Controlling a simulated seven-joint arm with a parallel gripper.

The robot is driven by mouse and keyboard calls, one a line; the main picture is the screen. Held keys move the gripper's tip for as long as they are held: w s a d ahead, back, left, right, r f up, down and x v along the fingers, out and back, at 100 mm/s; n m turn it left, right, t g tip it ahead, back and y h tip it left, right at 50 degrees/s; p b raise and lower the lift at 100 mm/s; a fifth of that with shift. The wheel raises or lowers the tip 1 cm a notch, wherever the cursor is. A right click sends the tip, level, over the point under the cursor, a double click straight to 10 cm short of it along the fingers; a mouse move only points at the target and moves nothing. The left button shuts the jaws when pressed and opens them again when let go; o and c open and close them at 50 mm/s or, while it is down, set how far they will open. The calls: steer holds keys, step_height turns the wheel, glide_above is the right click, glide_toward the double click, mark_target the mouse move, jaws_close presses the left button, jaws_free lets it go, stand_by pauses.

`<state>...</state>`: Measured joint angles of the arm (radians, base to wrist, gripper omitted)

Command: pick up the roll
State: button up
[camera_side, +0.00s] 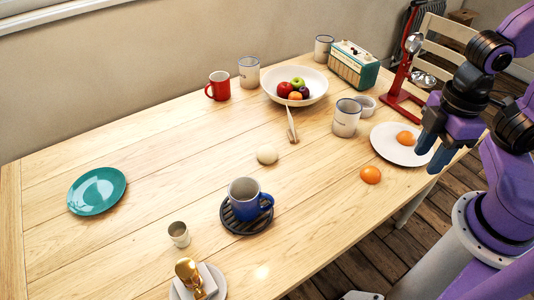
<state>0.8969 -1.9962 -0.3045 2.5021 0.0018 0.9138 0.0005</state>
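A pale, rounded, roll-like thing (267,155) lies on the bare wood near the middle of the table. An orange-brown rounded thing (370,175) lies on the wood near the table's right front edge. A similar orange-brown thing (405,138) lies on a white plate (388,149). I cannot tell for sure which of these is the roll. My gripper (433,155) is at the right, with its blue fingers pointing down by the plate's right rim. The fingers look apart, with nothing seen between them.
A blue mug (245,199) stands on a dark slatted trivet (233,224). A white mug (346,118), a small bowl (365,106) and a red stand (402,90) are near the plate. A fruit bowl (318,96) and radio (354,66) stand behind.

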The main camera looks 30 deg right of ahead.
steer(key=o, duration=1)
